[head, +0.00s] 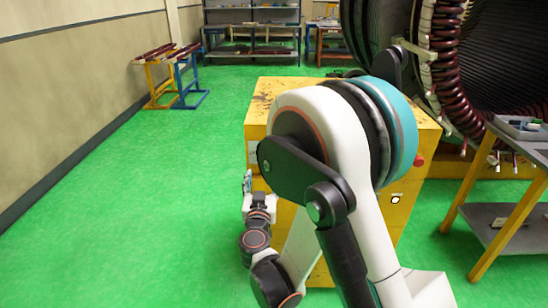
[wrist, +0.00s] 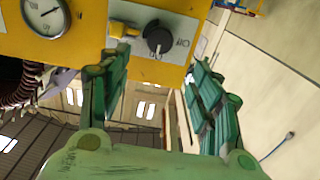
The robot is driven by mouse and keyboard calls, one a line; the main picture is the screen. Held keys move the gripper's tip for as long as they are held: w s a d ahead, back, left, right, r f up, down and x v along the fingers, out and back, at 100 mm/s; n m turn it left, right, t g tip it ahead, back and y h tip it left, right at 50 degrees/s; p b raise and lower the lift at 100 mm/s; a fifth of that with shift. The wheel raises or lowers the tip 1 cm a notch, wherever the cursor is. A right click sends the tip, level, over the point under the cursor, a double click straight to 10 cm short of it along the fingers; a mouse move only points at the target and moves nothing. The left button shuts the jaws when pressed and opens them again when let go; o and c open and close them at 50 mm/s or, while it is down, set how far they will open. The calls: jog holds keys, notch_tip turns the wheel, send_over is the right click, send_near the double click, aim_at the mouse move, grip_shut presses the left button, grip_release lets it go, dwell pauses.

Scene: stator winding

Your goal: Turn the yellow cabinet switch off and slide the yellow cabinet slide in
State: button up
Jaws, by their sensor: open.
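The yellow cabinet (head: 262,95) stands in the middle of the head view, partly hidden behind my arm. In the wrist view, its yellow face (wrist: 85,30) fills the top left. A black round switch knob (wrist: 158,41) sits on a grey plate there, with small lettering beside it. A yellow block (wrist: 123,31), probably the slide, is just left of the knob. My gripper (wrist: 160,65) is open and empty, its green fingers apart. The left fingertip is close below the yellow block; contact cannot be told. In the head view my gripper (head: 247,192) is at the cabinet's left side.
A round gauge (wrist: 45,17) is on the cabinet face. A large stator (head: 445,60) stands behind the cabinet. A table (head: 505,210) is at the right. Yellow and blue stands (head: 172,80) and shelving (head: 250,30) are farther back. Green floor at the left is clear.

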jog(key=w+b, duration=0.2)
jog(key=w, duration=1)
jog(key=shift+w+d+b, duration=0.25)
jog(key=shift+b, duration=0.15)
jog(key=c, duration=1.1)
